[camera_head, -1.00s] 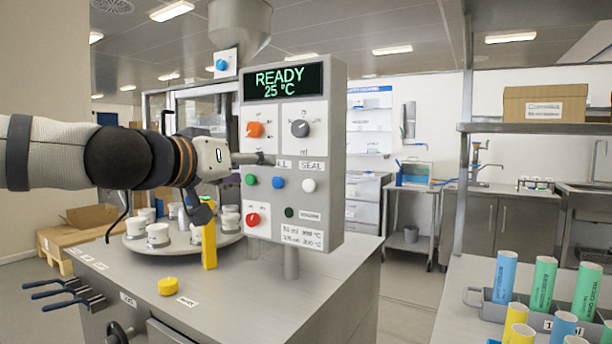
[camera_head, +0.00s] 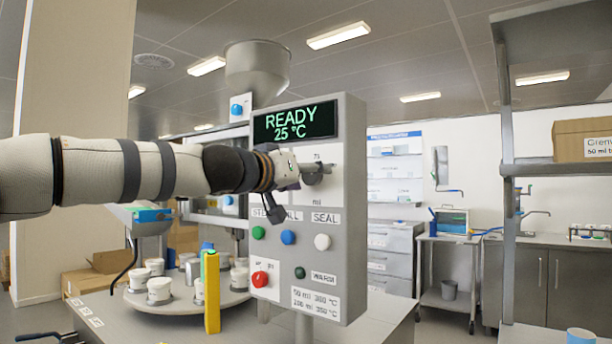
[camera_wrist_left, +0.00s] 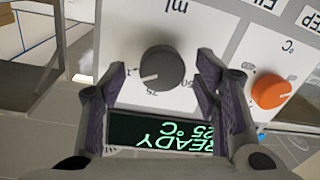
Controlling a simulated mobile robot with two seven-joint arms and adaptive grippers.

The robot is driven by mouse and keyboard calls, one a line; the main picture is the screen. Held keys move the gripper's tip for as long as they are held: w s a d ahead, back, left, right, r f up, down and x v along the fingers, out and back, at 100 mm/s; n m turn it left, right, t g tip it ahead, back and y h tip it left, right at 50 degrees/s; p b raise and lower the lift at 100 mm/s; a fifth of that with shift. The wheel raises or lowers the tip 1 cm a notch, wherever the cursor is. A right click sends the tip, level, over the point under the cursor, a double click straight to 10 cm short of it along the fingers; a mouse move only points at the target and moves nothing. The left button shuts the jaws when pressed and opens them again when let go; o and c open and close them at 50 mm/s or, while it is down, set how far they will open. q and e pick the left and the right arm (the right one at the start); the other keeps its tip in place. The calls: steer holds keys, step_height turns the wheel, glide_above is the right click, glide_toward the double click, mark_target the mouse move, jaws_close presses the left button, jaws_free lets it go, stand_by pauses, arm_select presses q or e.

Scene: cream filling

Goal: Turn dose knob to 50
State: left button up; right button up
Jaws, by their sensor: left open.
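The dose knob is a dark grey dial marked ml on the panel; the wrist view shows it upside down (camera_wrist_left: 163,66). Its white pointer line points down-left there, left of a number that looks like 75; a number like 50 is partly visible to the right. My left gripper (camera_wrist_left: 163,80) is open, with its fingers on either side of the knob and gaps visible. In the head view the left gripper (camera_head: 303,173) is at the panel (camera_head: 345,250), and the knob (camera_head: 318,173) is partly hidden by it. My right gripper is not in view.
An orange knob (camera_wrist_left: 271,91) sits beside the dose knob. The display (camera_head: 295,123) reads READY 25 °C. Green, blue and white buttons (camera_head: 288,237) and a red knob (camera_head: 260,279) are below. A yellow block (camera_head: 212,292) stands by the turntable of cups (camera_head: 150,302).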

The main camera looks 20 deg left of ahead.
arm_select(q)
steer(key=shift+w+f, duration=0.15)
steer(key=shift+f, duration=0.05)
steer(key=c, duration=1.1)
steer(key=n+p, duration=0.1)
steer(key=n, duration=0.5)
steer(key=n+p, duration=0.1)
steer(key=n, duration=0.1)
steer(key=shift+r+n+g+p, duration=0.25)
steer(key=shift+n+g+p, duration=0.05)
steer(key=shift+n+g, duration=0.1)
steer(key=shift+c, duration=0.2)
steer(key=n, duration=0.7)
steer(key=n+h, duration=0.1)
steer(key=n, duration=0.5)
steer(key=shift+a+r+n+g, duration=0.15)
steer(key=shift+n+g, duration=0.15)
steer(key=shift+n, duration=0.1)
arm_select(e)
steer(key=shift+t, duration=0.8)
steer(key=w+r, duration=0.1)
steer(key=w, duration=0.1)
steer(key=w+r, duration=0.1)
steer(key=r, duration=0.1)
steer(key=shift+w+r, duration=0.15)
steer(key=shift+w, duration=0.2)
